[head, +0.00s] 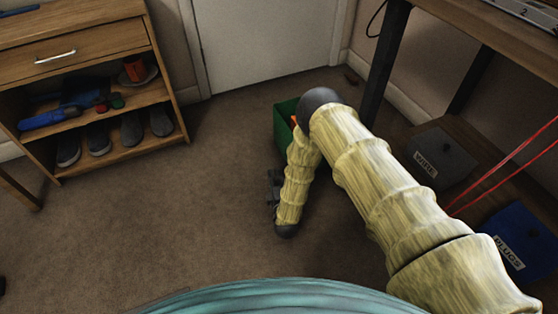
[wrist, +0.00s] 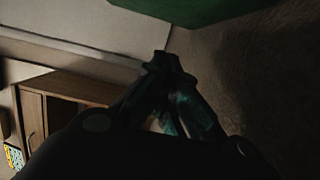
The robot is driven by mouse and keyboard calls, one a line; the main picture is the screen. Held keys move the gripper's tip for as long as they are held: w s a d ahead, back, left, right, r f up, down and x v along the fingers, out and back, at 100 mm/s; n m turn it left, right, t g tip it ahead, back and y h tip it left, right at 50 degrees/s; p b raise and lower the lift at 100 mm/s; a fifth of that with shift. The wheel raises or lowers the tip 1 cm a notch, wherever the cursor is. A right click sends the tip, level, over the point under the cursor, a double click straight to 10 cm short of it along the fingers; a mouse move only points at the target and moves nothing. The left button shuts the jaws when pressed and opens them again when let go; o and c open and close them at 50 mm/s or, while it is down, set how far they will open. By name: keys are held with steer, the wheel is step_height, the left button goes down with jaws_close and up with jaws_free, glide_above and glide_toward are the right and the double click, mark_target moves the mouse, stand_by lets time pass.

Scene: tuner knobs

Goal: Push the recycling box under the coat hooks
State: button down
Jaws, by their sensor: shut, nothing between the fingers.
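The green recycling box (head: 286,125) stands on the carpet near the white door. My arm hides much of it, and a bit of orange shows by its rim. In the wrist view a green side of the box (wrist: 205,10) fills the top edge. My gripper (wrist: 168,60) is shut and empty, its fingertips pointing up just below that green side. I cannot tell whether they touch it. In the head view my gripper (head: 273,185) shows partly behind my forearm, on the near side of the box. No coat hooks are in view.
A wooden shelf unit (head: 95,88) with shoes and tools stands at the left. A workbench (head: 480,35) is at the right, with a grey bin (head: 440,160) and a blue bin (head: 515,240) below. Open carpet (head: 150,230) lies left and in front.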

steer(key=w+b, duration=0.2)
steer(key=w, duration=0.1)
steer(key=w+b, duration=0.2)
steer(key=w, duration=0.1)
steer(key=w+a+b, duration=0.1)
steer(key=w, duration=0.2)
steer(key=shift+w+f+b, duration=0.2)
steer(key=shift+w+b, duration=0.15)
steer(key=shift+b, duration=0.05)
steer(key=shift+w+d+b, duration=0.3)
steer(key=shift+d+b, duration=0.2)
steer(key=shift+d, duration=0.1)
steer(key=shift+w+d+b, duration=0.3)
steer(key=shift+d+b, duration=0.15)
steer(key=shift+d, duration=0.15)
steer(key=shift+w+d+r+b, duration=0.2)
steer(key=shift+d+b, duration=0.1)
steer(key=shift+d, duration=0.35)
steer(key=shift+r, duration=0.1)
